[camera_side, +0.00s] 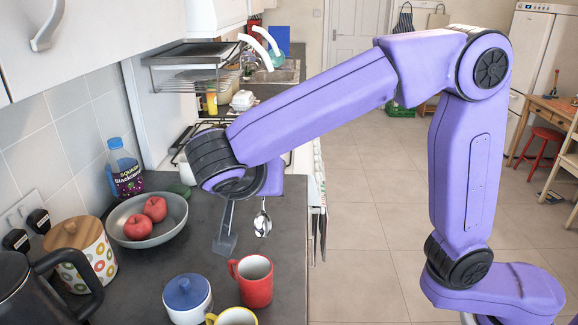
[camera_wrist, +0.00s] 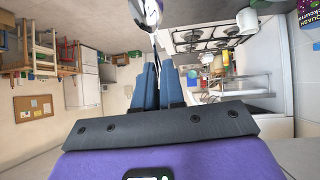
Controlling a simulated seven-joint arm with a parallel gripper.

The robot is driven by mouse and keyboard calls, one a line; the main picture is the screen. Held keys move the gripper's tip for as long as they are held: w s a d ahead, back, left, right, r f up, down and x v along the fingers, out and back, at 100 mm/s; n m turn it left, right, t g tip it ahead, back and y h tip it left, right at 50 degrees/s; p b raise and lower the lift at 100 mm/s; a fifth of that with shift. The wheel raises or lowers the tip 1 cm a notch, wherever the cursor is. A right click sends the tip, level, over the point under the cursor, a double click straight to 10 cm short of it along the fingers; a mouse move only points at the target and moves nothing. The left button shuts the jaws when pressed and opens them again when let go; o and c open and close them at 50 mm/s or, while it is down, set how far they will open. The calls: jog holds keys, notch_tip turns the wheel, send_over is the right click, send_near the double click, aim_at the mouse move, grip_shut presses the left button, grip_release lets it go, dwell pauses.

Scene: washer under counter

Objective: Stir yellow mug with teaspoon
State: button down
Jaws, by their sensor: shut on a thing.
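The yellow mug (camera_side: 232,318) stands at the bottom edge of the side view, and only its rim and part of its handle show. The silver teaspoon (camera_side: 262,222) hangs bowl down below my arm's end, above the counter near its front edge. In the wrist view the teaspoon (camera_wrist: 150,10) reaches past the fingertips, its bowl cut off at the top edge. My gripper (camera_wrist: 158,68) is shut on the teaspoon's handle. The gripper is up and behind the mugs in the side view, apart from the yellow mug.
A red mug (camera_side: 255,282) stands between the teaspoon and the yellow mug. A blue-lidded pot (camera_side: 187,298) is left of it. A bowl (camera_side: 133,239) with red fruit, a patterned canister (camera_side: 80,258) and a kettle (camera_side: 22,295) stand farther left. Some counter behind the red mug is clear.

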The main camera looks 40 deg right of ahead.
jog(key=s+a+h, duration=0.3)
jog(key=s+a, duration=0.3)
jog(key=a, duration=0.6)
jog(key=shift+m+t, duration=0.4)
jog(key=shift+t, duration=0.1)
jog(key=shift+d+f, duration=0.15)
jog(key=shift+f, duration=4.2)
jog(key=shift+d+f, duration=0.1)
jog(key=shift+f, duration=4.2)
jog(key=shift+w, duration=0.1)
